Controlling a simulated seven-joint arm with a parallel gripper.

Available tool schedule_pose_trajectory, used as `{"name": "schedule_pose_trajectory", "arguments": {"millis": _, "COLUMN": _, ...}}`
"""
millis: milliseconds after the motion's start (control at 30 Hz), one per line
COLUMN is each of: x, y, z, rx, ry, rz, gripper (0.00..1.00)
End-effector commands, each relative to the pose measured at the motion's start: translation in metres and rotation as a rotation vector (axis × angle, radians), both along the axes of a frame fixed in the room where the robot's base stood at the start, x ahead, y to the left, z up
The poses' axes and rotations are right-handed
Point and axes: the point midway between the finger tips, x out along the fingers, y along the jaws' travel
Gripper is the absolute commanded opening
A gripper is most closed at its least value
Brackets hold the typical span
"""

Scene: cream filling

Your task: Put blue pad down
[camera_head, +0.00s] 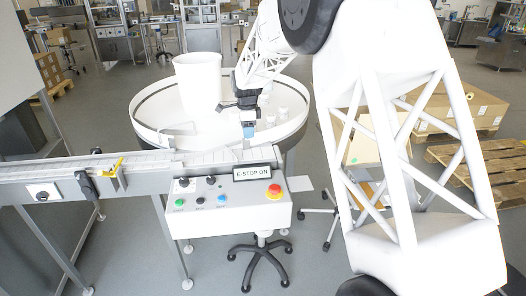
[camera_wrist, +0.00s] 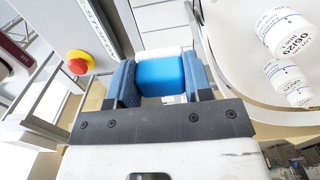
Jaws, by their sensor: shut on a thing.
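My gripper (camera_head: 247,122) is at the near part of the round white table (camera_head: 143,124), close to its right side. In the wrist view my gripper (camera_wrist: 160,82) has its two blue-grey fingers shut on the blue pad (camera_wrist: 160,74). A white part shows just beyond the pad; I cannot tell whether it belongs to it. In the head view the blue pad (camera_head: 248,132) shows as a small blue patch below the gripper. Whether it touches anything underneath is not clear.
White labelled jars (camera_wrist: 287,35) stand on the round table right of my gripper. A tall white tub (camera_head: 197,85) stands left of it. The conveyor (camera_head: 110,168) and control box (camera_head: 228,208) with a red emergency button (camera_head: 274,191) lie in front.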

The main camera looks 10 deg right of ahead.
Motion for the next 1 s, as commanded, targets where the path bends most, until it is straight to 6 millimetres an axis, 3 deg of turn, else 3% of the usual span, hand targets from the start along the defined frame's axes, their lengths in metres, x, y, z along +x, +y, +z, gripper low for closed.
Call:
{"name": "schedule_pose_trajectory", "arguments": {"millis": 167, "x": -0.006, "y": -0.005, "z": 0.000, "rx": 0.000, "ry": -0.001, "rz": 0.000, "gripper": 0.24}}
{"name": "schedule_pose_trajectory", "arguments": {"millis": 367, "x": -0.029, "y": -0.023, "z": -0.003, "rx": 0.000, "ry": 0.001, "rz": -0.002, "gripper": 0.24}}
{"name": "schedule_pose_trajectory", "arguments": {"millis": 567, "x": -0.069, "y": -0.050, "z": -0.009, "rx": 0.000, "ry": 0.001, "rz": -0.002, "gripper": 0.24}}
{"name": "schedule_pose_trajectory", "arguments": {"millis": 1000, "x": -0.178, "y": -0.108, "z": -0.029, "rx": 0.000, "ry": 0.001, "rz": -0.002, "gripper": 0.24}}
